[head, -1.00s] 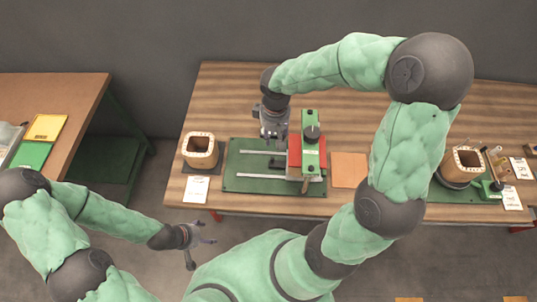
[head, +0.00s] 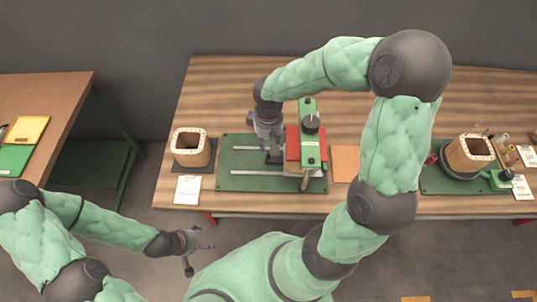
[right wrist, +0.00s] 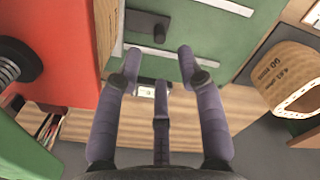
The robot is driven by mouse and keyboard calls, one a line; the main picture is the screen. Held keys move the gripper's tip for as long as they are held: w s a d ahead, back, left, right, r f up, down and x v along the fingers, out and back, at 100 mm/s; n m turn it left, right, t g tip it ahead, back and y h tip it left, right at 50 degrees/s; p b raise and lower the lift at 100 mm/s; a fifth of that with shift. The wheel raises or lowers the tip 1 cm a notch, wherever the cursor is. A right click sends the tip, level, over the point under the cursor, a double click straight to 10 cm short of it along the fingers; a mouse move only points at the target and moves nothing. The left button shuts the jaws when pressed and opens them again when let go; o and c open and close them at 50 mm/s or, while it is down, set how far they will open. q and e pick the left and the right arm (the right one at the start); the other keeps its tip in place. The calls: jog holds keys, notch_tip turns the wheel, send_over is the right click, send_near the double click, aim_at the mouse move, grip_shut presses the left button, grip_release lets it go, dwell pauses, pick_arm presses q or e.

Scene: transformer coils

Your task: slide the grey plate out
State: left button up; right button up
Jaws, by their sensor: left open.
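A dark grey plate (right wrist: 147,26) with a raised knob lies on the green baseboard (right wrist: 185,40) in the right wrist view. In the head view a dark piece (head: 274,157), likely the same plate, sits between the two pale rails, left of the red block (head: 292,143), partly hidden by my right gripper (head: 268,146). In the right wrist view my right gripper (right wrist: 160,62) has its fingers spread, with nothing between them; I cannot tell its height above the board. My left gripper (head: 205,241) is open and empty, in front of the table.
A green clamp (head: 309,152) with a black knob stands beside the red block. A wooden coil (head: 190,143) stands left of the baseboard; another coil (head: 468,155) stands at the right. An orange sheet (head: 345,163) lies right of the clamp. A white card (head: 187,189) lies at the front edge.

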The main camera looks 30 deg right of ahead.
aim_at(268, 153)
notch_tip(268, 153, down, 8)
jog(key=shift+f+b, duration=0.1)
jog(key=shift+b, duration=1.05)
grip_shut()
